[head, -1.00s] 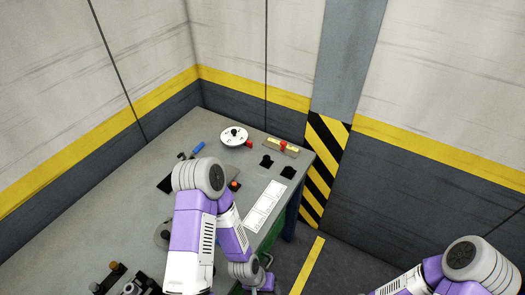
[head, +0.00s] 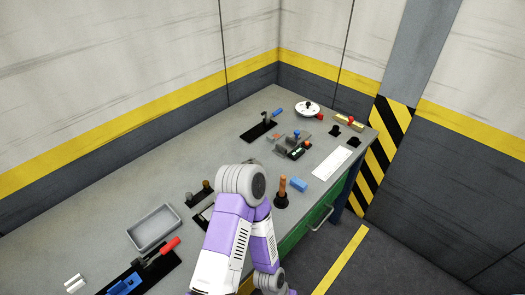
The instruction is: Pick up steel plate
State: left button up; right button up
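I cannot tell for sure which object is the steel plate. A flat, pale rectangular plate (head: 332,162) lies near the right edge of the workbench (head: 228,143), and a small grey block (head: 281,151) lies further in. My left arm rises in front of the bench, with its elbow above the bench and its forearm bending down past the front edge. Its gripper is out of the picture at the bottom. My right arm and gripper are not in view.
A grey tray (head: 154,227) and a red-handled tool (head: 170,245) are at the left. A wooden-handled tool (head: 282,190) and a blue block (head: 299,185) stand near the front edge. A white disc (head: 307,108) is at the back. Walls close off the back. The bench's middle-left surface is clear.

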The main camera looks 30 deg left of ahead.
aim_at(271, 139)
jog(key=k, duration=1.1)
jog(key=z, duration=1.05)
jog(key=i, duration=0.95)
jog(key=u, duration=2.15)
jog(key=i, duration=0.5)
jog(key=u, duration=0.1)
